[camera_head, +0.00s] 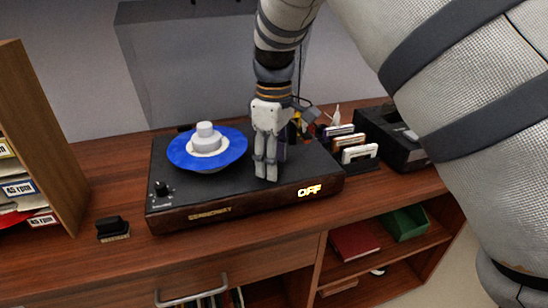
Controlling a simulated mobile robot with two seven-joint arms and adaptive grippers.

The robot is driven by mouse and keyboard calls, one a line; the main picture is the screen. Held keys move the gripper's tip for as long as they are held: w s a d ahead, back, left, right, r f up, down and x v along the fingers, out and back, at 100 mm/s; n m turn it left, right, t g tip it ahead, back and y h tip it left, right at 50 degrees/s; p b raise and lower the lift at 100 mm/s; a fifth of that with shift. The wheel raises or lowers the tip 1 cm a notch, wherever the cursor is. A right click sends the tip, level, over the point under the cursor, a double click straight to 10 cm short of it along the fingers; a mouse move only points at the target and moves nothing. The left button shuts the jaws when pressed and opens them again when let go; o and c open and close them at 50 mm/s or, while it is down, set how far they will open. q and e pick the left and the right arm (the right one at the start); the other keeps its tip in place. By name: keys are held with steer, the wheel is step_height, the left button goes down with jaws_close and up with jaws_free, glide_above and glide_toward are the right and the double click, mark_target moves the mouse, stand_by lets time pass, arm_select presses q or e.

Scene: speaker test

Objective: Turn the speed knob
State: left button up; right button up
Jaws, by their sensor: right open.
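A black record player (225,193) with a wood-toned front stands on the brown cabinet top. A small dark knob (161,188) sits at the front left corner of its top, with a tiny label below it that I cannot read. A blue record (180,153) with a pale center and a grey-white piece on it lies on the player. Glowing "OFF" text (309,190) shows at the player's front right. My right gripper (266,178) is open, pointing down over the right half of the player, right of the record and far from the knob. I cannot tell whether its fingertips touch the surface. My left gripper is not in view.
A dark brush (113,229) lies left of the player. A wooden rack (38,150) of records stands at the far left. Upright cards (359,154) and a black device (382,133) are at the right. My large arm link fills the right side.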

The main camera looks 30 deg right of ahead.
jaws_close()
